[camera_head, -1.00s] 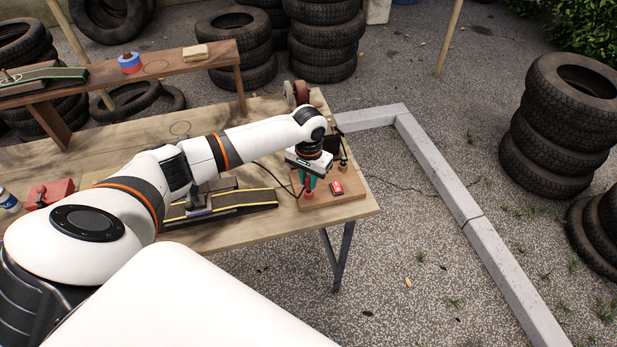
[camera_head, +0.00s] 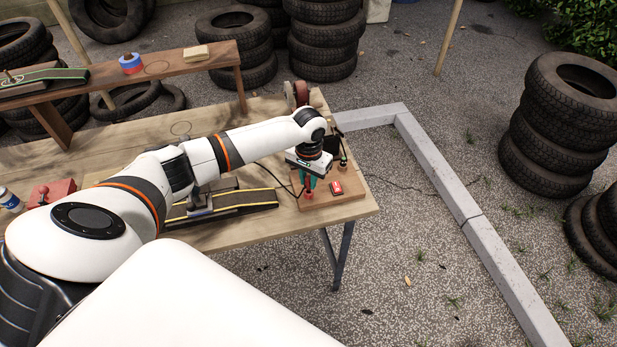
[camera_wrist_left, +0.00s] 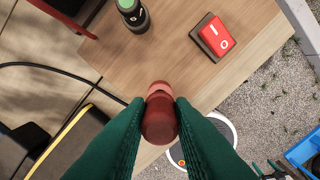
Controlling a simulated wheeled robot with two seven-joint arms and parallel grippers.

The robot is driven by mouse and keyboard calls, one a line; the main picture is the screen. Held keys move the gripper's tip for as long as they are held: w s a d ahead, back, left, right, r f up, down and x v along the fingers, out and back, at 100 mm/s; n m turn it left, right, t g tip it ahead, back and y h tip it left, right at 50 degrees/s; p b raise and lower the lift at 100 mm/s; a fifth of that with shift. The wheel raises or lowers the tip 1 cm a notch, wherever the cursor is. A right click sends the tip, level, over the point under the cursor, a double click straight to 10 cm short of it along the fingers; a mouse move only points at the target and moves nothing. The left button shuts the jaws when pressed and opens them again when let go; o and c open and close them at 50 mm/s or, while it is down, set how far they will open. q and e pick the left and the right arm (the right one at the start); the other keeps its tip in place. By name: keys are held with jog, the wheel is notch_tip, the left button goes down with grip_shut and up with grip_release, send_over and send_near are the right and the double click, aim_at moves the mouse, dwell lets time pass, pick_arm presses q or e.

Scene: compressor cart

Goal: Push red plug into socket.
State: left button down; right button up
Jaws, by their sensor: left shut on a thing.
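My left gripper (camera_head: 309,185) points down over the wooden board at the right end of the bench. In the left wrist view its green fingers (camera_wrist_left: 160,130) are shut on the red plug (camera_wrist_left: 159,118), one finger on each side. The red plug (camera_head: 308,194) also shows below the fingers in the head view. It stands roughly upright over the board (camera_wrist_left: 170,50). The socket under the plug is hidden, so I cannot tell how deep the plug sits. My right gripper is not seen in the head view.
A red rocker switch (camera_wrist_left: 215,37) and a green-topped black connector (camera_wrist_left: 133,14) are on the board close to the plug. A black cable (camera_wrist_left: 60,66) runs in from the left. A black-and-yellow ramp-like piece (camera_head: 245,199) lies left of the board. The bench edge is close on the right.

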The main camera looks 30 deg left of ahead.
pick_arm(q)
jog(key=shift+p, duration=0.5)
dwell(0.8)
jog(key=shift+f+b, duration=0.7)
jog(key=shift+f, duration=0.7)
dwell(0.9)
jog(key=c, duration=0.7)
grip_release()
jog(key=shift+r, duration=0.1)
jog(key=shift+r+p, duration=3.45)
jog(key=shift+p, duration=0.65)
